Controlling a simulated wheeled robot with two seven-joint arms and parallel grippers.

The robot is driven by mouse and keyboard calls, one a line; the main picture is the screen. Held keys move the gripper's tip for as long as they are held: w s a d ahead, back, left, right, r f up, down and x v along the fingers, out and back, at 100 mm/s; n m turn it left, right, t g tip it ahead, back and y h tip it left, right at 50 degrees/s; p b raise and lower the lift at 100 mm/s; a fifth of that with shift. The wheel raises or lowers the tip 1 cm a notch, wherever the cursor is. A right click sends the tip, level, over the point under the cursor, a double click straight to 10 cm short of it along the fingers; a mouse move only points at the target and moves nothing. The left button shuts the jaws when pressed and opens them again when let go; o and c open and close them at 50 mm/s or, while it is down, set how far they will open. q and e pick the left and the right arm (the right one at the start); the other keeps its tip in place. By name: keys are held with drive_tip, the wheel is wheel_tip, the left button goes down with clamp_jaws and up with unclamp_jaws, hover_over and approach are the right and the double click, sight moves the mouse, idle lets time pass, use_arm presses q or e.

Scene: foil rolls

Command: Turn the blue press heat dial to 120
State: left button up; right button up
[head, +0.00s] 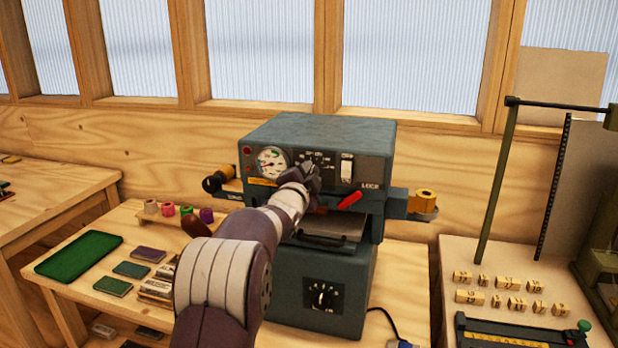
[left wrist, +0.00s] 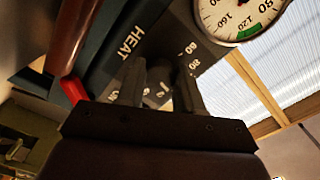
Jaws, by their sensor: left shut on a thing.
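The blue-grey press (head: 335,132) stands on the wooden bench, its control panel facing me. My left gripper (head: 311,180) is at the upper panel, right of the round gauge (head: 271,162). In the left wrist view my left gripper (left wrist: 158,88) is shut on the heat dial (left wrist: 158,92), one dark finger on each side of it. The panel beside it reads HEAT, and scale numbers such as 80 show past the fingers. In the head view my gripper hides most of the dial. I cannot tell its exact setting. My right gripper is not in view.
A red lever (head: 350,198) sticks out just below and right of the dial. Another knob (head: 323,297) sits on the lower body. A green tray (head: 80,254) lies left; a gold roll (head: 424,200) hangs right.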

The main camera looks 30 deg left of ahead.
use_arm(q)
drive_tip(key=shift+f, duration=0.15)
drive_tip(key=o, duration=1)
drive_tip(key=shift+o, duration=0.2)
drive_tip(key=b+v, duration=0.3)
drive_tip(key=v, duration=0.9)
drive_tip(key=shift+s, duration=0.4)
